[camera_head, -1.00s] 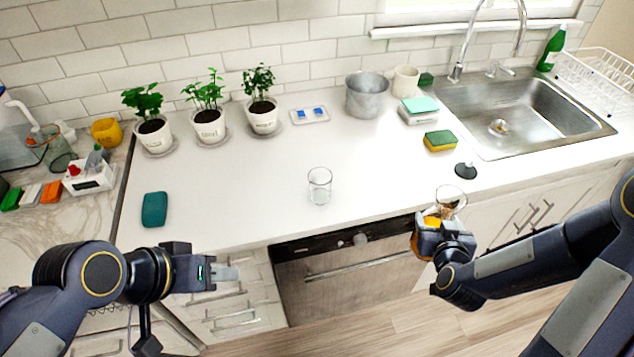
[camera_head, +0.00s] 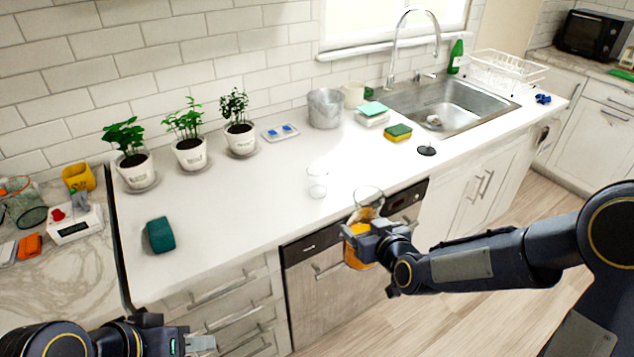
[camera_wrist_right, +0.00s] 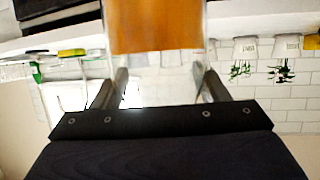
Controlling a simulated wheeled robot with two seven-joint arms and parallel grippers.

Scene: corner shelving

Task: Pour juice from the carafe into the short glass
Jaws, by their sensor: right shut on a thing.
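The short glass (camera_head: 317,183) is clear and stands upright on the white counter, near its front edge. My right gripper (camera_head: 361,236) is shut on the carafe (camera_head: 368,200), a clear vessel with orange juice (camera_head: 357,255) in its lower part. The carafe is in front of the counter edge, to the right of and apart from the glass, and looks about upright. In the right wrist view the carafe (camera_wrist_right: 158,75) sits between the two fingers, with orange juice behind the clear wall. My left gripper (camera_head: 200,343) is at the bottom left, below the counter; its jaw opening is unclear.
Potted plants (camera_head: 189,150) line the back wall. A metal pot (camera_head: 325,108), sponges (camera_head: 398,132) and a black stopper (camera_head: 427,150) are further right, by the sink (camera_head: 450,105). A teal sponge (camera_head: 160,235) lies front left. The counter around the glass is clear.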

